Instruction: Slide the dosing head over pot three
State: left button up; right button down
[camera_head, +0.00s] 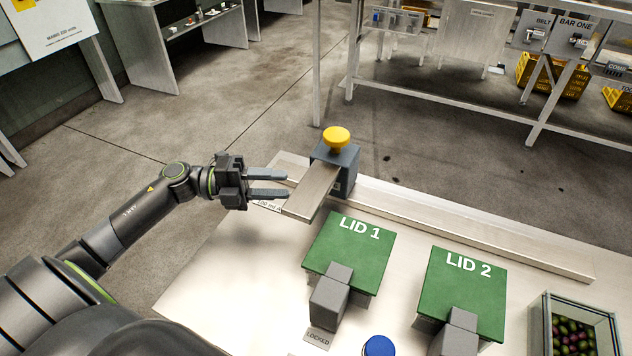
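The dosing head is a grey block (347,165) with a yellow knob (336,138) on top and a flat metal arm (311,190) reaching toward the front. It stands at the left end of a long metal rail (470,231) along the table's back edge. My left gripper (287,184) is open, its two fingers pointing right just left of the metal arm. I see nothing between the fingers; whether they touch the arm I cannot tell. No pot marked three can be made out. My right gripper is not in view.
Green LID 1 (350,255) and LID 2 (462,296) stand in front of the rail, each with a grey block at its front. A LOCKED tag (319,338) and a blue knob (379,346) lie nearer. A clear-sided bin (541,325) of dark fruit stands right.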

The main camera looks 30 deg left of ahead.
aim_at(332, 186)
pick_arm(q)
jog(key=p+x, duration=0.1)
jog(key=x, duration=0.7)
jog(key=shift+d, duration=0.1)
grip_shut()
